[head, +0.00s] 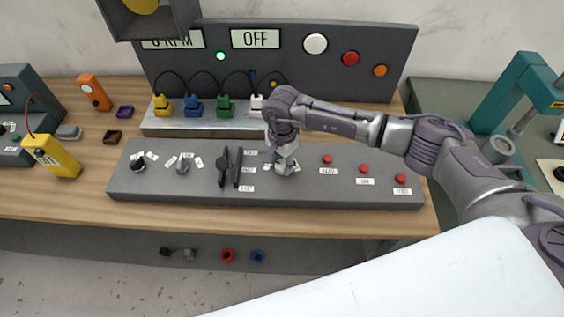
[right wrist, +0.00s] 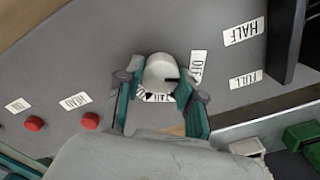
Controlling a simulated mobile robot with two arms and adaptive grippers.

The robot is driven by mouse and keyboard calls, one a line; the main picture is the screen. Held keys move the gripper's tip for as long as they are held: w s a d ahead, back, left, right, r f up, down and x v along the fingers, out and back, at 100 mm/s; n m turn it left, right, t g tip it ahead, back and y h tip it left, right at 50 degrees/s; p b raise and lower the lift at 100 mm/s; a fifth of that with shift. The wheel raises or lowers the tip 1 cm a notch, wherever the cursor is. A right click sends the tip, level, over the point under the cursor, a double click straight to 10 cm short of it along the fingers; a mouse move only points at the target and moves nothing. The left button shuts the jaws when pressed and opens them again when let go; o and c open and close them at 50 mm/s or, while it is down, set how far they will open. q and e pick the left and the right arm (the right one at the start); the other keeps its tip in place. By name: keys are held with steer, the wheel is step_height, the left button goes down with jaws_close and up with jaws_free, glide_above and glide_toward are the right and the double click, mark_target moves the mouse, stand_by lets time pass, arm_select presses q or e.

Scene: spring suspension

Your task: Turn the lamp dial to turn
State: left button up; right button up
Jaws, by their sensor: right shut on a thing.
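The lamp dial (right wrist: 158,72) is a round pale grey knob on the sloped grey control panel (head: 210,192). A black mark on its top points right in the right wrist view, toward a label (right wrist: 196,67) that seems to read OFF. Another label (right wrist: 157,96) lies below the dial, partly covered, so I cannot read it fully. My right gripper (right wrist: 161,86) is shut on the dial, one finger on each side. In the head view my right gripper (head: 284,166) reaches down to the panel and mostly hides the dial. My left gripper is not in view.
A dark lever (head: 229,168) stands left of the dial, with two knobs (head: 183,167) farther left. Several red buttons (head: 364,169) sit to the right. Behind are coloured plugs (head: 193,107) with cables and a back panel (head: 280,70) whose display (head: 255,38) reads OFF.

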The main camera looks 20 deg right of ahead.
steer(key=m+b, duration=0.3)
steer(key=shift+f, duration=0.2)
steer(key=m+b, duration=0.3)
steer(key=m, duration=0.1)
steer(key=m+b, duration=0.2)
steer(key=m, duration=0.2)
steer(key=shift+m+b, duration=0.3)
steer(key=shift+b, duration=0.1)
steer(key=m+b, duration=0.2)
steer(key=m, duration=0.1)
steer(key=shift+r+m, duration=0.1)
steer(key=shift+m, duration=0.3)
steer(key=m+b, duration=0.2)
steer(key=m, duration=0.3)
steer(key=shift+s+b, duration=0.1)
steer(key=shift+b, duration=0.25)
steer(key=m+b, duration=0.1)
steer(key=m, duration=0.5)
steer(key=shift+a+r+b, duration=0.1)
steer(key=shift+r+b, duration=0.05)
steer(key=shift+b, duration=0.2)
steer(key=o, duration=1.1)
steer(key=shift+o, duration=0.2)
steer(key=shift+r, duration=0.1)
